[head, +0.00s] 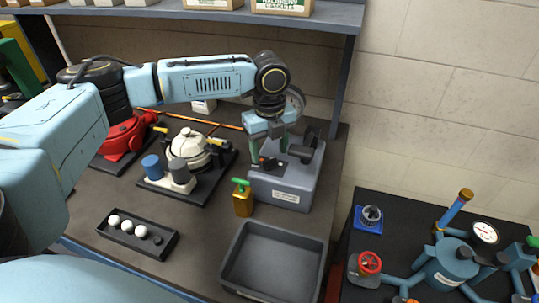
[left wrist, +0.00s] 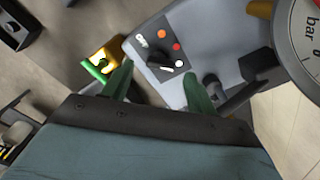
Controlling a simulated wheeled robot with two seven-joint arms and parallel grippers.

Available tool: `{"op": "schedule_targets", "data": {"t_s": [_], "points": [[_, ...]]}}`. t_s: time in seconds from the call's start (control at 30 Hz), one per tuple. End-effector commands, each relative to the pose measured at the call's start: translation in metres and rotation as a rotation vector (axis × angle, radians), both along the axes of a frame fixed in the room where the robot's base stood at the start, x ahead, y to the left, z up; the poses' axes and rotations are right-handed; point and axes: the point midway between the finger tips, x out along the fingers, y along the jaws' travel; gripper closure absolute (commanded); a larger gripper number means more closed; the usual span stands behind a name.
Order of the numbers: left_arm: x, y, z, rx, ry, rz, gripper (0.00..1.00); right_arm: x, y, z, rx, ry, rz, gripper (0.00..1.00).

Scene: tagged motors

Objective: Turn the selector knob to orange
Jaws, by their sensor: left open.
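The grey control box (head: 288,190) stands on the workbench below my left gripper (head: 269,152). In the left wrist view, its dark selector panel (left wrist: 150,52) carries an orange dot (left wrist: 161,33), a red dot (left wrist: 176,47) and pale marks. The black selector knob (left wrist: 162,59) is on this panel. A pale line shows near its lower edge, but I cannot tell for sure which way it points. My left gripper, also in the left wrist view (left wrist: 158,82), is open, with its green fingers apart at either side of the panel's near end. My right gripper is not in view.
A black lever (head: 305,146) and a gauge (left wrist: 306,38) are close to the gripper. An empty grey tray (head: 275,258) and a black holder with white balls (head: 138,236) are in front.

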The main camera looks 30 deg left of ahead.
Motion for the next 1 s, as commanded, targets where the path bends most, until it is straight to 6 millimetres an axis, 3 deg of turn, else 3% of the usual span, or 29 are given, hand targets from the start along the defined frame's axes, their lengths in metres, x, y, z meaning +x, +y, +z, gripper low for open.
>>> {"op": "schedule_targets", "data": {"t_s": [0.2,0.53,0.87,1.0], "points": [[0.0,0.0,-0.022,0.0,0.0,0.0,0.42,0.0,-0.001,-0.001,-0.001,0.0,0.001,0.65],[0.0,0.0,-0.024,0.001,-0.001,0.0,0.42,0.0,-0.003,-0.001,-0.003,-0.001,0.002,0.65],[0.0,0.0,-0.024,0.0,0.0,0.0,0.85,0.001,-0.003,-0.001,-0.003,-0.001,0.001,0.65],[0.0,0.0,-0.024,0.001,0.001,0.004,0.86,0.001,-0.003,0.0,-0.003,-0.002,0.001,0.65]]}}
